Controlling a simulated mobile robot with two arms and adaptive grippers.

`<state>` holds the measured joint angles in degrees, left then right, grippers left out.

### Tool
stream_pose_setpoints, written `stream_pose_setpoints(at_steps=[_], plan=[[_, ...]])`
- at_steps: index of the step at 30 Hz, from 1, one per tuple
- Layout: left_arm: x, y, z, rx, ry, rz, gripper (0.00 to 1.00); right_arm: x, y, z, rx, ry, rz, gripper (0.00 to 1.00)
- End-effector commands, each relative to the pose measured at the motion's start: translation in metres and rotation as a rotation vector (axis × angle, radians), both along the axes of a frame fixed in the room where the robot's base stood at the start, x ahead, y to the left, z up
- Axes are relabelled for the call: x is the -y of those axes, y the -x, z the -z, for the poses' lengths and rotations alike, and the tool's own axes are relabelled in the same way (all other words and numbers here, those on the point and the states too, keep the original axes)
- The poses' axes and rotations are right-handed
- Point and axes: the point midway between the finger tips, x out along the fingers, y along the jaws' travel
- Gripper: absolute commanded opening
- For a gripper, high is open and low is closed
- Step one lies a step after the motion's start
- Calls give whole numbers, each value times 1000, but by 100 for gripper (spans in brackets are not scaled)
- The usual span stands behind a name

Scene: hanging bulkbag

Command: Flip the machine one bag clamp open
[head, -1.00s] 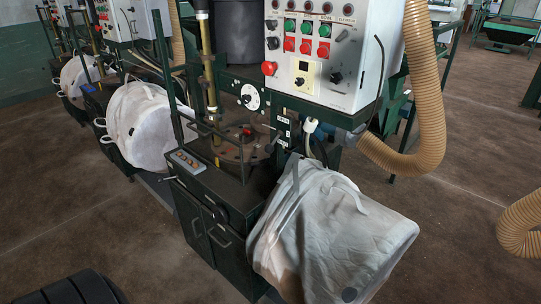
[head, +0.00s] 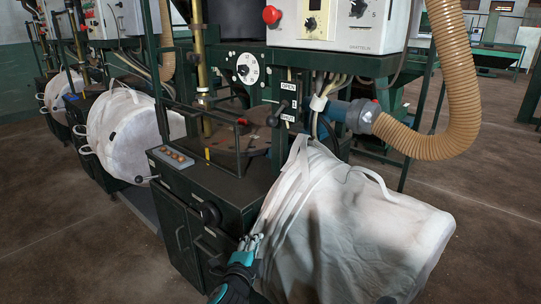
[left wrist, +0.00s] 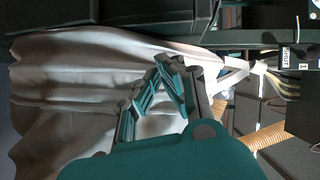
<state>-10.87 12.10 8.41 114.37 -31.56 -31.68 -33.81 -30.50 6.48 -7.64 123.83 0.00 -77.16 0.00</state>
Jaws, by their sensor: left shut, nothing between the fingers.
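The nearest machine (head: 230,215) is dark green, with a large white bag (head: 350,225) hanging at its right side. A small panel (head: 289,100) reading OPEN at the top sits above the bag, with a black lever handle (head: 273,120) beside it. I cannot make out the bag clamp itself for certain. My left gripper (head: 252,242) is shut and empty, in front of the bag's left edge and below the panel. In the left wrist view its fingers (left wrist: 158,82) are in front of the white bag (left wrist: 90,65); touching cannot be told. The panel shows at that view's right edge (left wrist: 287,58).
A white control box (head: 345,20) overhangs the machine. A tan ribbed hose (head: 455,85) curves down at the right. More machines with white bags (head: 130,130) stand at the left. The floor at the lower left and right is clear.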

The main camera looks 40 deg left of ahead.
Motion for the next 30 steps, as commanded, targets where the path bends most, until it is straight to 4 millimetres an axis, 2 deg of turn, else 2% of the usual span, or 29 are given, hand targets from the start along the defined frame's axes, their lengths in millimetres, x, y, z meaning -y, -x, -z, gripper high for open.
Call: stream_pose_setpoints(at_steps=[1, 3, 6, 10, 15, 18, 22, 30], plan=[[-14, -13, -28, 64, -150, 12, 0, 0, 1, 8, -1, 1, 0, 40], [-27, -28, -67, 125, -367, 32, 0, 0, 1, 11, -3, 1, 0, 40], [-40, -47, -113, 182, -683, 62, 0, 0, 0, 23, -9, 1, -1, 40], [-48, -67, -152, 210, -1068, 99, 0, 0, 0, 40, -15, 1, -2, 40], [-51, -84, -172, 205, -1441, 151, 0, -1, 1, 59, -21, 1, -3, 40], [-51, -89, -175, 201, -1574, 177, 0, -1, 1, 66, -23, 1, -4, 40], [-51, -92, -176, 197, -1661, 198, 0, -1, 1, 70, -24, 1, -4, 40], [-50, -93, -175, 197, -1677, 204, 0, -1, 1, 71, -24, 1, -4, 40]])
